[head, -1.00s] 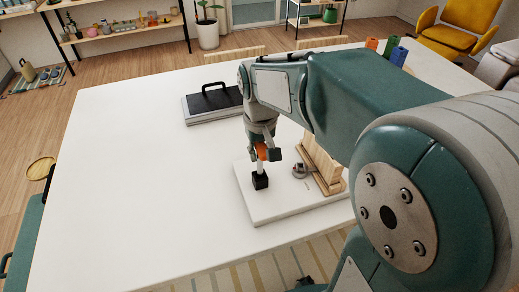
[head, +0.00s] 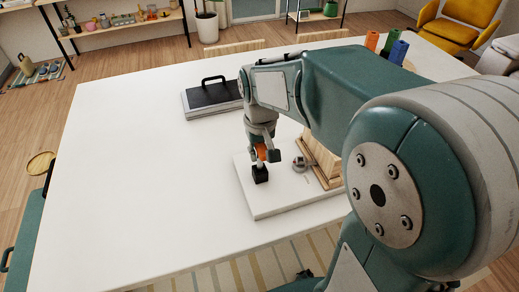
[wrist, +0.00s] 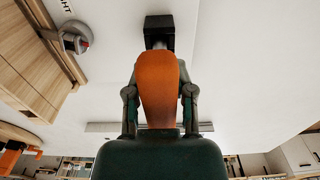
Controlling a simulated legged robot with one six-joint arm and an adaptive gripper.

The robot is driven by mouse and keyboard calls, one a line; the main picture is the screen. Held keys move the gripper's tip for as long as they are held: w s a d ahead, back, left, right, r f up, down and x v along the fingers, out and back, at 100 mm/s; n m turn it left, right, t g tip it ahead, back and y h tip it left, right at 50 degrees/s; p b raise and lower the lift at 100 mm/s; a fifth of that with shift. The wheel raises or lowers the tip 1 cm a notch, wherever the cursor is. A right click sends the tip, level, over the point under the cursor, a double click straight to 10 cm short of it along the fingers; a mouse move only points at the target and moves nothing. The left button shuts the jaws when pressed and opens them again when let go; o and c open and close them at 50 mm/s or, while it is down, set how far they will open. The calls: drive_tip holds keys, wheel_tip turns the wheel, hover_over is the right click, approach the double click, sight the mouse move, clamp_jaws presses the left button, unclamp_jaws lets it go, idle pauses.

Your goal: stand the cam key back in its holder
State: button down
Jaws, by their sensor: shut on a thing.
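The cam key has an orange handle (wrist: 158,85) and a short pale shaft, partly hidden. My gripper (head: 265,155) is shut on the handle, one finger on each side, and holds the key roughly upright. The small black block (head: 261,176), which looks like the holder, stands on the white board (head: 262,207). The key is directly above it, and the block also shows beyond the handle in the wrist view (wrist: 159,27). The shaft's lower end meets or enters the block; I cannot tell how deep.
A grey round cam (head: 299,163) and a wooden fixture (head: 320,162) stand close to the right on the board. A black-topped case with a handle (head: 212,98) lies behind. The table's left side (head: 130,180) is clear.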

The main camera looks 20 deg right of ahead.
drive_tip(key=shift+f, duration=0.5)
drive_tip(key=shift+c, duration=2)
unclamp_jaws()
wheel_tip(320, 180, up, 11)
drive_tip(key=shift+f, duration=0.15)
drive_tip(key=shift+s+r, duration=0.1)
drive_tip(key=shift+r, duration=0.5)
